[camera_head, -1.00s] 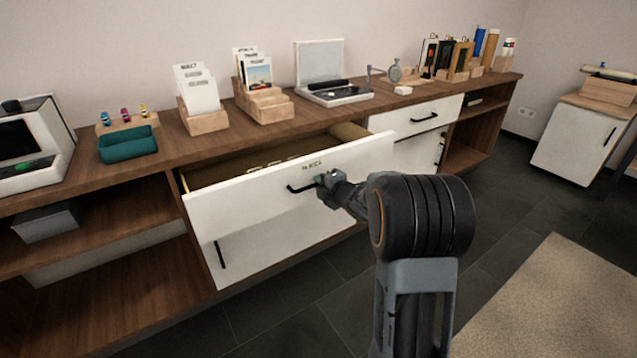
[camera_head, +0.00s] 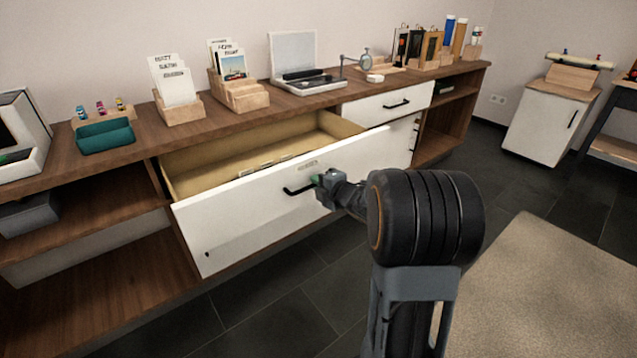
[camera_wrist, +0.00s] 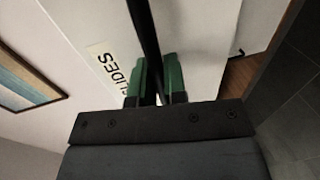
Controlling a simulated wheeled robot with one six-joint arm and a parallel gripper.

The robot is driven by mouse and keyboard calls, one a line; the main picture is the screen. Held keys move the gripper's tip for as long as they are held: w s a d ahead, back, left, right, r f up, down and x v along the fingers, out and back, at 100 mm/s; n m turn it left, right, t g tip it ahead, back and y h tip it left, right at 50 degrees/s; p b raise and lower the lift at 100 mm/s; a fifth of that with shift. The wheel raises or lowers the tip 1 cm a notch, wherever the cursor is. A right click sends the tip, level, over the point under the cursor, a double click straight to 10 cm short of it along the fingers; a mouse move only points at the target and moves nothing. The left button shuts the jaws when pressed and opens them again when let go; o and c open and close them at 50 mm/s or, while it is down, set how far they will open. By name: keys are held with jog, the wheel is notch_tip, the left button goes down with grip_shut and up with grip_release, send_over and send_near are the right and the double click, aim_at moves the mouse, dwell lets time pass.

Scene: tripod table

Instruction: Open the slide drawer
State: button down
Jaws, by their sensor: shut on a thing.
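The slide drawer (camera_head: 240,210) has a white front and stands well out from the wooden counter. Its pale wooden inside (camera_head: 225,158) is visible, with some small light items lying near the front. Its black bar handle (camera_head: 297,190) is on the white front, below a small label. In the wrist view a label reading "SLIDES" (camera_wrist: 112,70) is beside the handle (camera_wrist: 146,45). My gripper (camera_head: 320,182) is at the right part of the handle. Its green fingertips (camera_wrist: 158,80) are on both sides of the black bar, shut on it.
The counter top holds a teal tray (camera_head: 106,135), card holders (camera_head: 240,95) and a white device (camera_head: 305,85). A closed white drawer (camera_head: 385,108) is to the right. Dark floor tiles (camera_head: 270,325) and a beige rug (camera_head: 550,290) lie in front.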

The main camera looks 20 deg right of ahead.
jog(key=c, duration=1.2)
grip_release()
jog(key=p+v, duration=0.4)
jog(key=v, duration=0.9)
jog(key=shift+s, duration=0.4)
jog(key=shift+d, duration=0.15)
